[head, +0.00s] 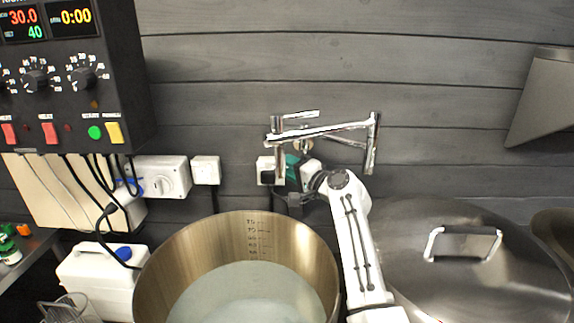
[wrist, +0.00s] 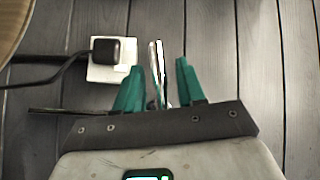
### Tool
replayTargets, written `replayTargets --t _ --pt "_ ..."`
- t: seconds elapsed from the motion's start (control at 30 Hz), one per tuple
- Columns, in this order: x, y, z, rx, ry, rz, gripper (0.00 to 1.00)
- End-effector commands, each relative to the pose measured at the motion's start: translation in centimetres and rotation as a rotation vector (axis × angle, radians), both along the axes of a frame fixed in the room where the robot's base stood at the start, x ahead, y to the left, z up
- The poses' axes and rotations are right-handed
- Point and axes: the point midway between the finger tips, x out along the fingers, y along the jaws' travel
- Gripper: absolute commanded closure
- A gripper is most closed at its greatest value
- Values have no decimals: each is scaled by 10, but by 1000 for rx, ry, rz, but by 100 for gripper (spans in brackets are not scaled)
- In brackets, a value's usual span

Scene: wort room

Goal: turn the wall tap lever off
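The chrome wall tap (head: 325,131) is mounted on the grey plank wall above and between two large steel vessels. Its long jointed arm reaches right to a downward spout (head: 372,150). A short flat bar at its upper left looks like the lever (head: 298,114); I cannot tell its setting. My gripper (head: 296,161), with teal fingers, is just below the tap's left part. In the wrist view my gripper (wrist: 158,66) is open, its fingers apart on either side of narrow chrome tap parts (wrist: 157,78). Whether a finger touches the chrome is unclear.
A wall socket with a black plug (wrist: 106,50) is close left of my fingers. An open steel kettle (head: 325,245) holding pale liquid stands below left. A lidded vessel (head: 410,225) stands right. A control box (head: 125,85) hangs at upper left.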

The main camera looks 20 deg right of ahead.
Motion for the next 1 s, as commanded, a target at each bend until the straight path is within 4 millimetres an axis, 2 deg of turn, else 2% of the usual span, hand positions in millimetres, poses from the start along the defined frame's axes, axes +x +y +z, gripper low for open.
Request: replayTargets --t 0.33,0.73,1.0 --pt "2 1 0 -1 0 0 62" --pt "2 1 0 0 0 0 100" --pt "2 1 0 0 0 -1 100"
